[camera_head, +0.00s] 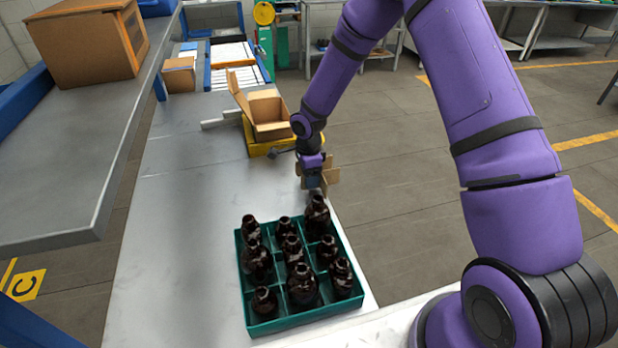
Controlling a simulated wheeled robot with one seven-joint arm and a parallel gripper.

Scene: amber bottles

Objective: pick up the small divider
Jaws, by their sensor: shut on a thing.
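The small divider (332,175) is a light brown cardboard piece with crossing flaps, partly hidden behind my gripper. My gripper (314,188) is shut on it, at the right edge of the metal table, just beyond the green crate. The fingertips are small and dark here, so the exact grip is hard to see. A dark amber bottle (317,218) stands in the crate just below the gripper in the picture; I cannot tell the gap between them.
The green crate (248,326) holds several dark amber bottles in its compartments. An open cardboard box (270,128) stands on a yellow base (262,150) behind. A grey shelf (70,170) with a closed box (85,45) is at left. The table (175,240) left of the crate is clear.

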